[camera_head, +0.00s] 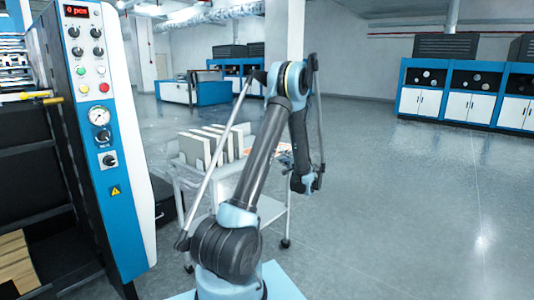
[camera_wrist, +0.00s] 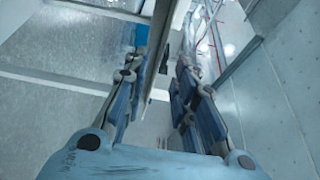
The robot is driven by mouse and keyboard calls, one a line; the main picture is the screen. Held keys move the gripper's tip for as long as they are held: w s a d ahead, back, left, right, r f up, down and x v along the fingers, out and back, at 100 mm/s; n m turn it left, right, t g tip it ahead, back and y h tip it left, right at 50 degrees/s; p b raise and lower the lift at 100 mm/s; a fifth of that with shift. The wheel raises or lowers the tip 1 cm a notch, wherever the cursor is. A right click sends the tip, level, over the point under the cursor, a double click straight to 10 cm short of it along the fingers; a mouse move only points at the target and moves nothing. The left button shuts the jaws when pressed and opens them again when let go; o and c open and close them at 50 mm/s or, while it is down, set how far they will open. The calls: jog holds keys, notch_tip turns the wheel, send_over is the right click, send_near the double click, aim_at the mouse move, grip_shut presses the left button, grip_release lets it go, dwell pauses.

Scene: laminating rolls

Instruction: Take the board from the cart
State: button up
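The cart (camera_head: 270,208) stands behind my arm in the head view, a light wheeled frame partly hidden by the arm. Several pale boards (camera_head: 195,150) stand upright in a row on its top, apart from one another. My arm reaches up and bends down over the right part of the cart. The gripper's fingers cannot be made out there. In the wrist view my gripper (camera_wrist: 160,62) has its two blue fingers apart with a gap between them. A long thin pale strip (camera_wrist: 165,38) runs through that gap; I cannot tell whether it is a board's edge or whether a finger touches it.
A machine with a blue and white control panel (camera_head: 100,130) stands close on the left. Blue and white cabinets (camera_head: 455,92) line the back right. A blue and white unit (camera_head: 195,90) stands farther back. The grey floor at right (camera_head: 420,200) is clear.

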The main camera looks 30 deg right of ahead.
jog(key=w, duration=0.4)
jog(key=shift+w+a+f, duration=0.1)
jog(key=shift+w+f, duration=0.05)
jog(key=shift+w, duration=0.15)
grip_shut()
notch_tip(320, 180, up, 18)
dwell(0.6)
